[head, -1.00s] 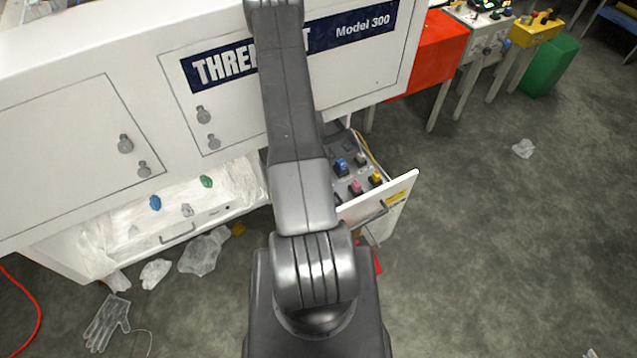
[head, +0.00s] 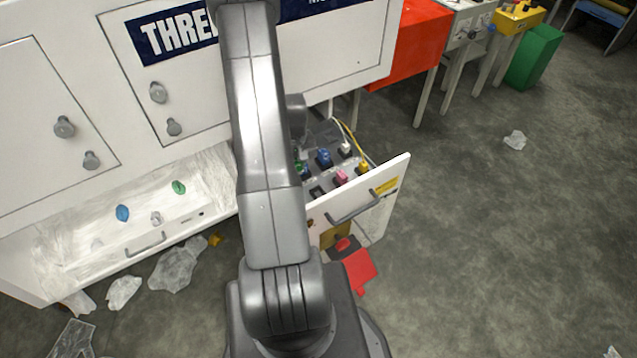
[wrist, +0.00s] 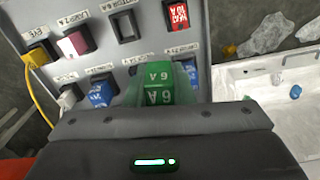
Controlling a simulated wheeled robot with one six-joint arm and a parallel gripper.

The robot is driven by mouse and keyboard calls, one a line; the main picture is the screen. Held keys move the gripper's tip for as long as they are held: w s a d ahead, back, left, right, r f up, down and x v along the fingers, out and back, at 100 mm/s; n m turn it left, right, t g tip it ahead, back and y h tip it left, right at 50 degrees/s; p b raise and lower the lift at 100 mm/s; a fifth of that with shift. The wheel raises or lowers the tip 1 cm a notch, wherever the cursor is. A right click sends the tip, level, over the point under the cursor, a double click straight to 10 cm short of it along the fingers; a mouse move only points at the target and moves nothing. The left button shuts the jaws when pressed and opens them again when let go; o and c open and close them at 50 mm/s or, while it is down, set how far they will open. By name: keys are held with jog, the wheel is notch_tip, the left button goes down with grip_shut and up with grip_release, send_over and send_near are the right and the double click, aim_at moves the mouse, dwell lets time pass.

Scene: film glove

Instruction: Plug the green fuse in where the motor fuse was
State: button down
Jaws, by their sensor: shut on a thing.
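The green fuse (wrist: 158,74), marked 6 A, is in my gripper (wrist: 160,98) in the wrist view. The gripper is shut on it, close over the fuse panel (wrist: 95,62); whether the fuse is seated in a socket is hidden. A bit of green (head: 298,166) shows beside my arm in the head view, where my arm hides the gripper. An empty dark socket (wrist: 125,26) is at the top middle of the panel in the wrist view; its label is too small to read surely.
Around it stand a pink fuse (wrist: 75,42), a yellow fuse (wrist: 38,54), a red fuse (wrist: 178,14), a blue fuse (wrist: 101,93) and another blue fuse (wrist: 190,70). The open drawer's white front (head: 362,188) borders the panel. A white tray (wrist: 270,85) lies to the left in the head view.

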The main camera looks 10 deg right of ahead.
jog(key=s+d+f+n+b, duration=0.1)
jog(key=d+f+b, duration=0.3)
jog(key=b, duration=0.7)
jog(key=shift+d+f+n+b, duration=0.2)
jog(key=shift+d+n+b, duration=0.2)
jog(key=shift+d, duration=0.8)
jog(key=shift+s+r, duration=0.1)
jog(key=shift+s, duration=0.05)
jog(key=shift+f+b, duration=1.9)
jog(key=shift+f, duration=1.05)
jog(key=shift+f+b, duration=0.45)
jog(key=shift+f, duration=0.4)
jog(key=c, duration=1.2)
grip_release()
jog(key=shift+o, duration=0.2)
